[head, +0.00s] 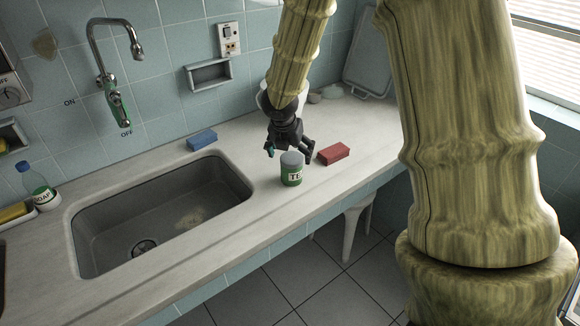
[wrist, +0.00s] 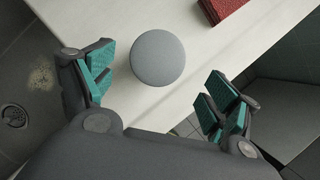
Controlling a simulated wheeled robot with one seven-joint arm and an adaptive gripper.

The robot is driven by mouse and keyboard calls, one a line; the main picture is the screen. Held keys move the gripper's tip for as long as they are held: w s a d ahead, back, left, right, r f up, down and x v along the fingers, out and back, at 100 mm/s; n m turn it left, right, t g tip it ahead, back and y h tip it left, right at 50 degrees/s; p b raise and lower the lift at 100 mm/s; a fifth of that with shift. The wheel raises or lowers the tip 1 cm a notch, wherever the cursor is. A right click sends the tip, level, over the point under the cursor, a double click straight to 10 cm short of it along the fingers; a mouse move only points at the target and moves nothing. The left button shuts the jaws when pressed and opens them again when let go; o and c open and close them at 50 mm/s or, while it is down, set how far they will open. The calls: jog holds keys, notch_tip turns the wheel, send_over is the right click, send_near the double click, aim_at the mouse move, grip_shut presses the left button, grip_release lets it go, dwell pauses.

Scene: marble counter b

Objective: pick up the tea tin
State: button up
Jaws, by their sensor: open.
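The tea tin (head: 292,173) is a small green cylinder with a grey lid and a white label reading "TE". It stands upright on the counter, right of the sink. In the wrist view its round grey lid (wrist: 158,57) shows from above, between and ahead of my fingertips; its sides are hidden there. My gripper (head: 289,152) is open, just behind and above the tin in the head view. In the wrist view the teal finger pads (wrist: 158,88) are spread wide, with nothing held between them.
A red box (head: 334,153) lies close to the tin's right, and a blue sponge (head: 202,140) lies behind the sink (head: 150,218). A soap bottle (head: 38,188) stands at far left. The counter's front edge is near the tin; bare counter lies in front of it.

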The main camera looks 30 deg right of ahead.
aim_at(291, 159)
jog(key=x, duration=0.3)
jog(key=shift+w+a+f, duration=0.2)
jog(key=shift+w+f, duration=0.05)
jog(key=shift+f, duration=0.05)
jog(key=shift+d+f, duration=0.2)
jog(key=shift+f, duration=0.15)
jog(key=shift+x, duration=2.55)
jog(key=shift+c, duration=0.3)
jog(key=c, duration=1.2)
